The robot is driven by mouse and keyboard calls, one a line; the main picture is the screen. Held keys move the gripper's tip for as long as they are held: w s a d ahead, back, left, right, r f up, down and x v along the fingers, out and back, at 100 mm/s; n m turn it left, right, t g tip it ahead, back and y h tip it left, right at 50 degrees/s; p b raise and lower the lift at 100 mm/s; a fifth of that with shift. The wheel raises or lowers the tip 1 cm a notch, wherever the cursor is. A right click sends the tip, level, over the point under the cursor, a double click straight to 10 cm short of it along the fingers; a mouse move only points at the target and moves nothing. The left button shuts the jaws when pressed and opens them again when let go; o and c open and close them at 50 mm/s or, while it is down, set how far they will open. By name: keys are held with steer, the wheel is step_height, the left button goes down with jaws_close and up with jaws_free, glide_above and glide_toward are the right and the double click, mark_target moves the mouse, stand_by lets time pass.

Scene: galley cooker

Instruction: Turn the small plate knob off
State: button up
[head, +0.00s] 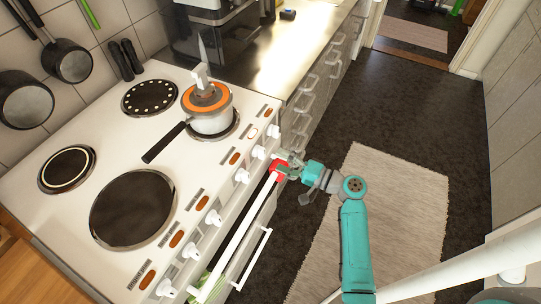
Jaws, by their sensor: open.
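The white cooker (65,222) has several white knobs along its front edge, among them a knob near the right end (259,152), a middle knob (242,176) and a knob further left (214,217). I cannot tell which one is the small plate knob, and their settings are too small to read. My gripper (281,164) is open at the cooker's front right, close to the knobs at that end. Its red part is in front of the cooker front and hides some of it. I cannot tell whether it touches a knob.
A white rail (245,228) runs along the oven front. A rug (390,210) covers the floor to the right, which is clear.

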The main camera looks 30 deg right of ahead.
steer(key=v, duration=0.6)
stand_by(0.5)
steer(key=s+a+f+g+h, duration=0.4)
steer(key=s+a+f+h, duration=0.4)
steer(key=s+a+f, duration=0.65)
steer(key=s+r+n+t+h, duration=0.1)
steer(key=s+r+n+t, duration=0.2)
steer(key=s+r+n, duration=0.8)
steer(key=s+r, duration=0.6)
steer(key=r, duration=0.3)
steer(key=shift+s+a+r+n, duration=0.2)
steer(key=shift+a+r+n, duration=0.2)
